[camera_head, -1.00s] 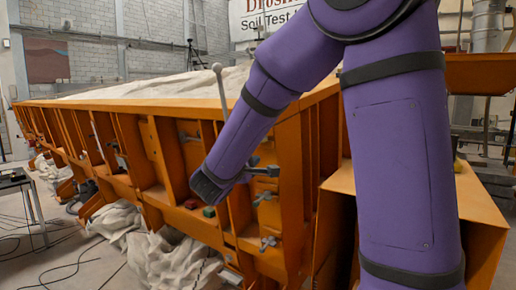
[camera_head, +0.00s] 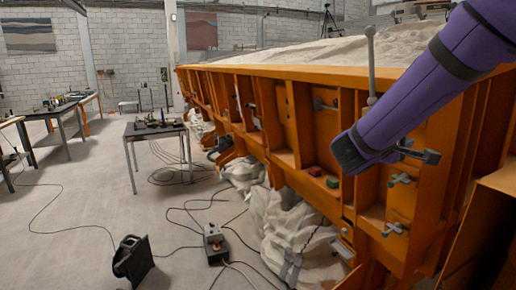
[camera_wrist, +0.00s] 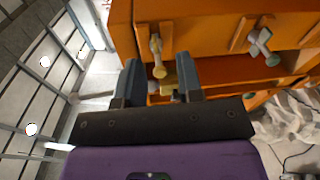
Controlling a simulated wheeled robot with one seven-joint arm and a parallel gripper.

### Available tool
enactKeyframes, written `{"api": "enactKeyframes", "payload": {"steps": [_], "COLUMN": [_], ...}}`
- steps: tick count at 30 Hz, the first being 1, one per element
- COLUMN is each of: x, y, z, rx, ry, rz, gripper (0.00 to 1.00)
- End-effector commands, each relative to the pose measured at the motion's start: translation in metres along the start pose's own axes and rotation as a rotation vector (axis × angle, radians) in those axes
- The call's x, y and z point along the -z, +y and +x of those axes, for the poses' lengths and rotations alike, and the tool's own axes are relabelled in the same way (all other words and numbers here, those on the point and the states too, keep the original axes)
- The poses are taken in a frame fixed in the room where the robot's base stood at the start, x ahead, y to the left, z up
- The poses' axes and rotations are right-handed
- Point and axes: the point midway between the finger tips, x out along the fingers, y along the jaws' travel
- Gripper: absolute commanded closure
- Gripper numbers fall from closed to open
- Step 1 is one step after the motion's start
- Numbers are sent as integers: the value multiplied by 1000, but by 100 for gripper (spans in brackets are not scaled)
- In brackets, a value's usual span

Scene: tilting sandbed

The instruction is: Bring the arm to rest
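My purple arm (camera_head: 425,90) comes in from the upper right in the head view and slopes down to a dark wrist joint in front of the orange sandbed wall (camera_head: 250,71). My gripper (camera_head: 418,150) points right there, close to the wall; its exact gap from the wall is unclear. In the wrist view my gripper (camera_wrist: 160,78) is open, its two grey fingers apart. A yellowish fitting (camera_wrist: 161,70) shows between and beyond the fingers, and I see no grip on it. A clamp handle (camera_wrist: 260,41) is to the right.
A grey lever (camera_head: 371,65) stands beside my forearm. Red (camera_head: 315,171) and green (camera_head: 332,182) blocks sit on a ledge. White sacks (camera_head: 290,230), a control box (camera_head: 214,243), a black device (camera_head: 132,260) and cables lie on the floor. A small table (camera_head: 155,130) stands left.

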Motion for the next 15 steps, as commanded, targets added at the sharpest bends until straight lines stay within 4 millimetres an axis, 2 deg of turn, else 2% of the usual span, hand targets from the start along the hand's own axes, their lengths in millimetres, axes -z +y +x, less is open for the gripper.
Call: {"api": "enactKeyframes", "payload": {"steps": [1, 6, 12, 15], "x": [-18, -80, -136, -154], "y": [0, -18, -44, -54], "z": [2, -5, -35, -57], "rx": [55, 331, 674, 841], "ry": [-37, -156, -214, -210], "rz": [11, 59, 170, 247], "gripper": [66, 66, 66, 66]}}
